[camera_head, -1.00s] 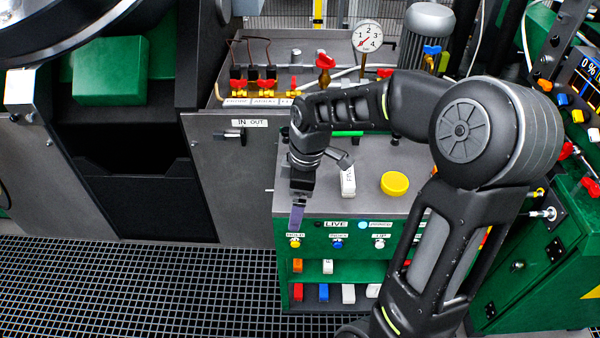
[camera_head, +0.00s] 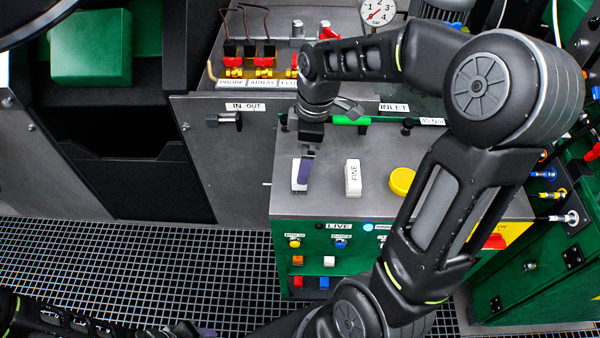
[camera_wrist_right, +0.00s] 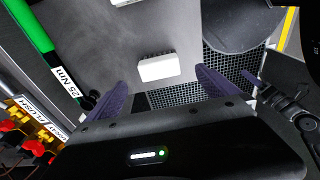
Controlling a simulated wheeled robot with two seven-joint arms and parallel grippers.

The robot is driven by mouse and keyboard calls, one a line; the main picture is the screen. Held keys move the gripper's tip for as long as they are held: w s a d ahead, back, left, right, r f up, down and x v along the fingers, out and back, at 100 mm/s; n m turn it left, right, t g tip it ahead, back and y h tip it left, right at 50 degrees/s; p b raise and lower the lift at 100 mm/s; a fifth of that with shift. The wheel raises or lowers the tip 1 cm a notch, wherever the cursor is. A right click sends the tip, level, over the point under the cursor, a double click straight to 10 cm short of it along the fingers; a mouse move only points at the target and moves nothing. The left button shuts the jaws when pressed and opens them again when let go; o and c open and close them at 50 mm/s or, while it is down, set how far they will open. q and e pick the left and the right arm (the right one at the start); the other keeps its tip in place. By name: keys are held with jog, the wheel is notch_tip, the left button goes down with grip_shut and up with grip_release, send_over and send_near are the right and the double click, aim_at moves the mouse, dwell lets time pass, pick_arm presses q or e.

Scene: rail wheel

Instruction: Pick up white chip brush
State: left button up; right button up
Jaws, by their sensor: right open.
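A small white block (camera_head: 298,176) with dark lettering at its lower end stands on the grey bench top near its left edge. My right gripper (camera_head: 307,172) points down beside and partly in front of it. In the right wrist view the white block (camera_wrist_right: 158,68) shows beyond and between the purple fingers of the open right gripper (camera_wrist_right: 163,82), with nothing held. A second white block (camera_head: 353,177), labelled FINE, stands to the right. The pictures do not settle which is the chip brush. My left gripper (camera_head: 200,331) is at the bottom edge, mostly cut off.
A green-handled tool (camera_head: 350,121), marked 25 Nm, lies along the bench's back. Red-handled valves (camera_head: 263,60) stand behind. Buttons and small coloured blocks fill the green front (camera_head: 312,262). Dark grating floor (camera_head: 150,260) is left.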

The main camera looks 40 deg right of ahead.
aim_at(296, 189)
jog(key=shift+a+f, duration=0.1)
jog(key=shift+f, duration=1.15)
jog(key=f, duration=0.3)
jog(key=f+p, duration=0.1)
jog(key=f, duration=0.1)
jog(key=shift+w+a, duration=0.25)
jog(key=shift+w, duration=0.1)
jog(key=shift+c, duration=0.5)
jog(key=c, duration=1.4)
